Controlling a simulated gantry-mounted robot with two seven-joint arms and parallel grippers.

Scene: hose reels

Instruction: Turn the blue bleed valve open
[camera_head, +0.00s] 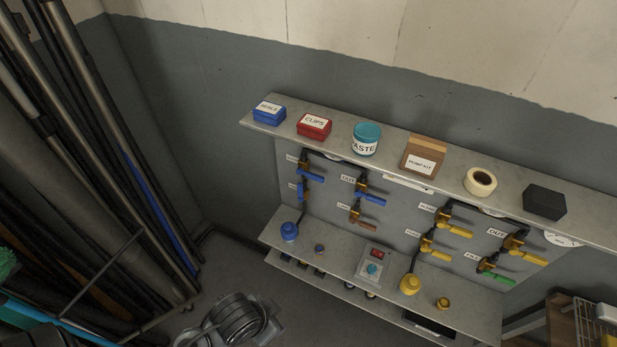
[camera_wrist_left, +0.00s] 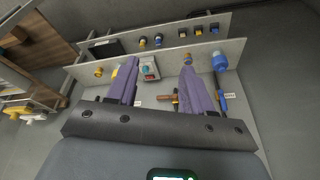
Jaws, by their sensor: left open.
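The valve panel shows several blue-handled valves: upper left (camera_head: 304,176), lower left (camera_head: 302,192) and upper second column (camera_head: 371,199). Their small labels are too blurred to tell which is the bleed valve. A blue handle (camera_wrist_left: 222,101) also shows in the left wrist view, to the right of the fingers, beside a white label. My left gripper (camera_wrist_left: 160,78) has two purple fingers spread apart with nothing held between them. It faces the panel, which appears upside down there. A brown handle (camera_wrist_left: 168,98) shows between the fingers. No gripper shows in the head view.
The lower shelf (camera_head: 335,258) carries a blue cap (camera_head: 289,231), a switch box (camera_head: 374,264) and a yellow cap (camera_head: 410,284). Boxes, a jar and tape stand on the top shelf (camera_head: 390,140). Yellow (camera_head: 455,230) and green (camera_head: 497,275) handles sit right. Poles (camera_head: 130,150) lean left.

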